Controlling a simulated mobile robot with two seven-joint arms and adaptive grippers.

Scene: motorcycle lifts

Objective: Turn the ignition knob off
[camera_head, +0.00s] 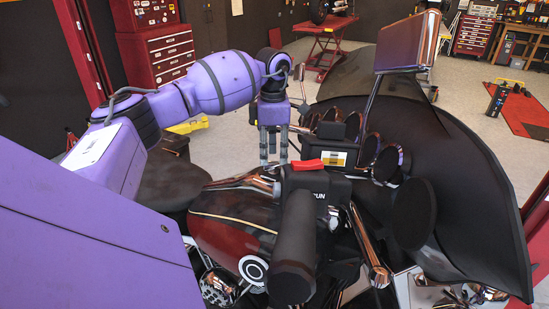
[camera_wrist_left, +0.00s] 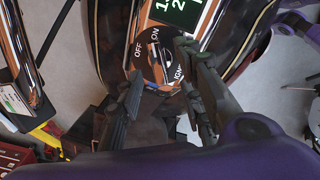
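The ignition knob (camera_wrist_left: 160,62) shows in the left wrist view as a dark knob on a copper-coloured panel, with the labels OFF, ON and a partly covered "IGN" around it. Which label it points to is not clear. My left gripper (camera_wrist_left: 160,66) is open, with one finger on each side of the knob; contact cannot be told. In the head view my left gripper (camera_head: 273,158) points down over the motorcycle's (camera_head: 235,222) middle, left of the handlebar controls. The knob cannot be made out in that view. My right gripper is not in view.
A red switch (camera_head: 307,165) on a black housing marked RUN and a black handlebar grip (camera_head: 296,240) are close to the right of my left gripper. Round gauges (camera_head: 385,163) and a dark fairing (camera_head: 455,185) stand farther right.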

